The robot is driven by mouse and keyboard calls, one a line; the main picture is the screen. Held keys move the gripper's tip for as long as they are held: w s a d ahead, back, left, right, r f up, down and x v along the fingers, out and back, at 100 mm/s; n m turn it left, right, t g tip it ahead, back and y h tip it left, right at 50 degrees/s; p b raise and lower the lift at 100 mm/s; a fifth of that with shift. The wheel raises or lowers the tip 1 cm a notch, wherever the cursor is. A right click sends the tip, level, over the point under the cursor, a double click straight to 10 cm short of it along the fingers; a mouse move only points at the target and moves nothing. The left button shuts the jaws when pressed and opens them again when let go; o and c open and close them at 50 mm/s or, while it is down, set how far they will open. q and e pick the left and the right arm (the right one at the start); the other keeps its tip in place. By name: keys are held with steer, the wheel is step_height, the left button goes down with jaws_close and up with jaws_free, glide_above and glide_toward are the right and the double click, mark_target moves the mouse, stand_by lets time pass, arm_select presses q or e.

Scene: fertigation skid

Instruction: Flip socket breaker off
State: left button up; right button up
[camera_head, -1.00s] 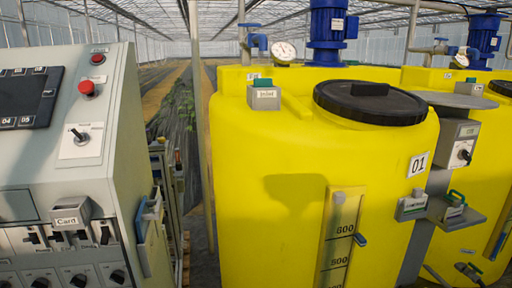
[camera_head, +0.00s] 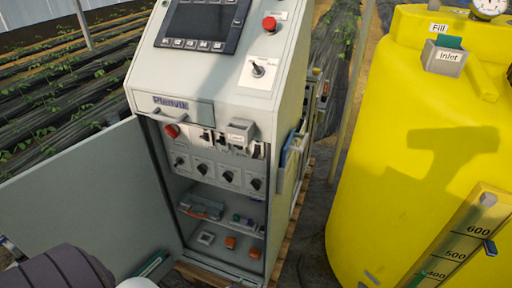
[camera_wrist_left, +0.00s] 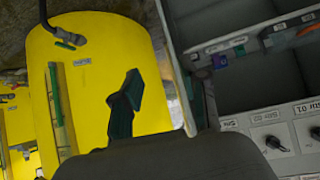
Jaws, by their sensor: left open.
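The grey control cabinet (camera_head: 222,80) stands in the middle of the head view. A red knob (camera_head: 171,131) is at the row's left end. Rotary switches (camera_head: 228,176) sit below. My left gripper (camera_wrist_left: 158,100) is open and empty in the left wrist view, with the cabinet's rotary switches (camera_wrist_left: 274,143) to its right. My right gripper is not in view.
The open cabinet door (camera_head: 90,205) swings out to the left. A lower shelf (camera_head: 220,220) holds small parts. A yellow tank (camera_head: 415,150) stands to the right, also seen in the left wrist view (camera_wrist_left: 100,80). A narrow floor gap separates cabinet and tank.

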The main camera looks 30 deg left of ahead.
arm_select(q)
steer(key=w+a+r+n+t+y+p, duration=0.15)
steer(key=w+r, duration=0.25)
steer(key=r, duration=0.5)
steer(key=w+a+r+t+p, duration=0.1)
steer(key=w+a+r+t, duration=0.2)
steer(key=r, duration=0.7)
steer(key=t+y+p, duration=0.1)
steer(key=t+y, duration=0.1)
steer(key=t, duration=0.1)
glide_toward(254, 158)
steer(key=shift+n, duration=0.25)
steer(key=p+x, duration=0.2)
steer(key=x, duration=0.8)
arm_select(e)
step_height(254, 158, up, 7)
arm_select(q)
steer(key=shift+s, duration=0.1)
jaws_close()
